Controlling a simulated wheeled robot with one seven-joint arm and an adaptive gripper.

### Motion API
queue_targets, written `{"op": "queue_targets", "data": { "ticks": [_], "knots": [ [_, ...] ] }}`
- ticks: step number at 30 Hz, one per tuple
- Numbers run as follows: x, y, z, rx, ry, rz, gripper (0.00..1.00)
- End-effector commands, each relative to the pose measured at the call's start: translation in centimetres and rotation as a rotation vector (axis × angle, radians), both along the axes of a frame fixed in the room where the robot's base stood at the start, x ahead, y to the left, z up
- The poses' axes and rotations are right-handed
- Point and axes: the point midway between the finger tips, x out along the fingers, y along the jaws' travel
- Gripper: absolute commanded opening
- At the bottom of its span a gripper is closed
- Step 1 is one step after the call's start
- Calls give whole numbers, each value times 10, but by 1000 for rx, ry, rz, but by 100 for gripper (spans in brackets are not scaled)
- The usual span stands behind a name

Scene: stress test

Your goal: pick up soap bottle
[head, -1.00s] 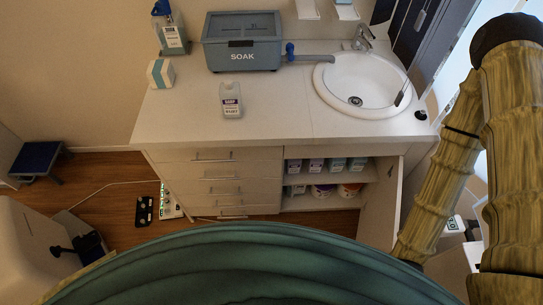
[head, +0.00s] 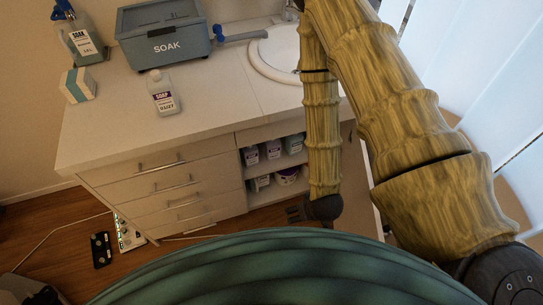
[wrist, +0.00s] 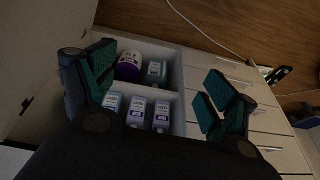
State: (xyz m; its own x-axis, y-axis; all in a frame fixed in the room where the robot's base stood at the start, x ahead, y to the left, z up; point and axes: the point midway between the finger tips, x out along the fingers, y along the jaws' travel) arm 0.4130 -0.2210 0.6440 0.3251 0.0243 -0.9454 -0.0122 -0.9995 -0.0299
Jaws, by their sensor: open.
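The soap bottle (head: 162,94) is a small pale bottle with a white cap and a purple-and-white label. It stands upright on the countertop (head: 205,108) in the head view, in front of the SOAK box. My gripper shows in the wrist view (wrist: 153,92) with its two teal-padded fingers wide apart and nothing between them. Behind the fingers is the open cabinet with several bottles (wrist: 138,112). In the head view my arm hangs in front of the sink side, and the gripper's fingertips are hard to make out. The soap bottle on the counter is not seen in the wrist view.
The grey SOAK box (head: 165,35) stands behind the soap bottle, with a larger SOAK bottle (head: 82,42) and a white box (head: 78,85) to the left. The sink (head: 277,55) is at right. Shelves (head: 250,172) below hold several bottles. Counter beside the soap bottle is clear.

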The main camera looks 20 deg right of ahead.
Motion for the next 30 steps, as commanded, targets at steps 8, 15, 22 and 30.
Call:
{"op": "queue_targets", "data": {
  "ticks": [8,15,22,30],
  "knots": [
    [59,3,-53,4,-190,11,86],
    [106,5,-80,4,-354,17,86],
    [147,5,-102,1,-510,18,86],
    [190,6,-122,-3,-694,18,86]
  ]
}}
